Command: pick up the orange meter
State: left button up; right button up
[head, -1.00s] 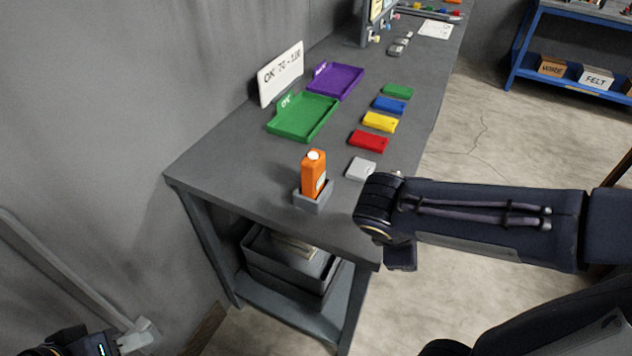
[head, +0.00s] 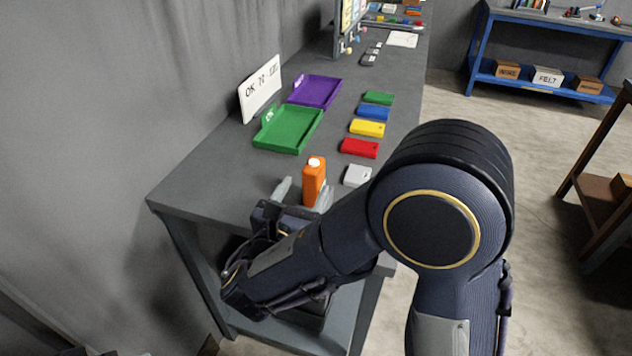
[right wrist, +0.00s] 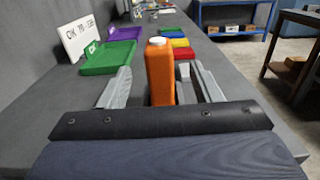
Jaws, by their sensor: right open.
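The orange meter (head: 314,182), an upright block with a white round top, stands near the front end of the grey bench. It also shows in the right wrist view (right wrist: 160,76). My right gripper (head: 303,188) is open, with one pale finger on each side of the meter. In the right wrist view the gripper (right wrist: 158,82) shows a clear gap between the left finger and the meter; the right finger is closer. The meter's lower part and its base are hidden behind my gripper in the head view. My left gripper is not in view.
On the bench (head: 215,185) are a green tray (head: 290,130), a purple tray (head: 316,92), a white sign (head: 260,90) and a row of coloured blocks, including red (head: 359,148) and pale grey (head: 357,176). A wall runs along the left.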

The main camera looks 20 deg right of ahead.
aim_at(317, 164)
jog(key=p+x, duration=0.1)
jog(key=x, duration=0.8)
jog(key=shift+f, duration=0.1)
jog(key=shift+a, duration=0.1)
jog(key=shift+s, duration=0.1)
jog(key=shift+c, duration=0.5)
jog(key=c, duration=0.9)
jog(key=shift+c, duration=0.7)
